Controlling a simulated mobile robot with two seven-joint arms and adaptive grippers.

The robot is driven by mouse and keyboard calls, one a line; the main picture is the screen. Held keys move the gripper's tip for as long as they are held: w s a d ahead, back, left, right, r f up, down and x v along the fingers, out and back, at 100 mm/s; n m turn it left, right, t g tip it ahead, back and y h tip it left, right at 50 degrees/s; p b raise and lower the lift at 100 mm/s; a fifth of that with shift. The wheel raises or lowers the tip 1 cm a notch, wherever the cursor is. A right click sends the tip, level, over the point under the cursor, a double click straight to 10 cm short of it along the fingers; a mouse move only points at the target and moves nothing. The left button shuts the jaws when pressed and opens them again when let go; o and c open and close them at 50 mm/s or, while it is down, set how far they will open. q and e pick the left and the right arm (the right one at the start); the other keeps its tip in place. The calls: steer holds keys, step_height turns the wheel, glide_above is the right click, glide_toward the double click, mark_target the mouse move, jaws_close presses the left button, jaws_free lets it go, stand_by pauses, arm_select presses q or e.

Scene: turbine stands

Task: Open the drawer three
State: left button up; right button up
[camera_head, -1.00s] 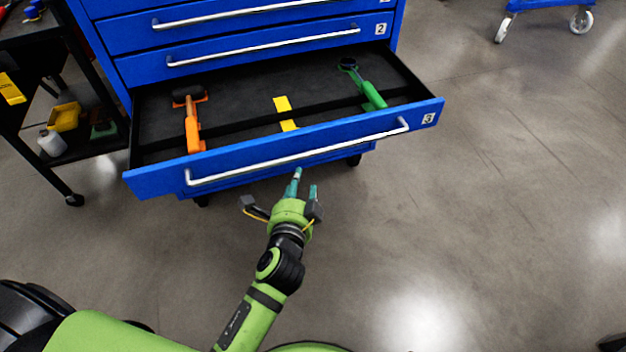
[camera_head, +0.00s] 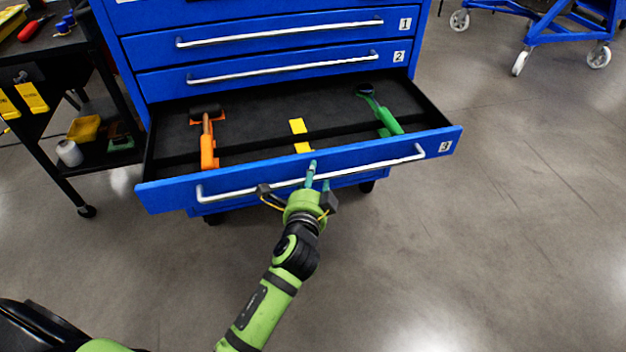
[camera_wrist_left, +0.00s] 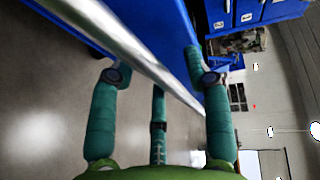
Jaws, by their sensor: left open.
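Drawer three (camera_head: 330,166) of the blue cabinet stands pulled out, its label at the right end of its front. Its silver bar handle (camera_head: 400,161) runs along the front and also shows large in the left wrist view (camera_wrist_left: 130,45). My left gripper (camera_head: 318,172) is at the middle of the drawer front, at the handle. In the left wrist view its teal fingers (camera_wrist_left: 160,90) are spread apart, with the bar crossing just beyond or between them; I cannot tell whether they touch it. My right gripper is not in view.
The open drawer holds an orange-handled hammer (camera_head: 208,140), a yellow item (camera_head: 299,135) and a green-handled tool (camera_head: 386,118). Drawers one (camera_head: 285,36) and two (camera_head: 285,72) are shut above. A black cart (camera_head: 60,45) stands left, a blue wheeled frame (camera_head: 560,28) back right. The floor at right is clear.

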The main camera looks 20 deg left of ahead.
arm_select(q)
jaws_close()
steer(key=s+d, duration=0.2)
steer(key=s, duration=0.1)
steer(key=shift+s+d, duration=0.1)
steer(key=shift+s, duration=0.05)
jaws_free()
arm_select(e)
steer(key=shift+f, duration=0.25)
arm_select(q)
steer(key=v, duration=1.2)
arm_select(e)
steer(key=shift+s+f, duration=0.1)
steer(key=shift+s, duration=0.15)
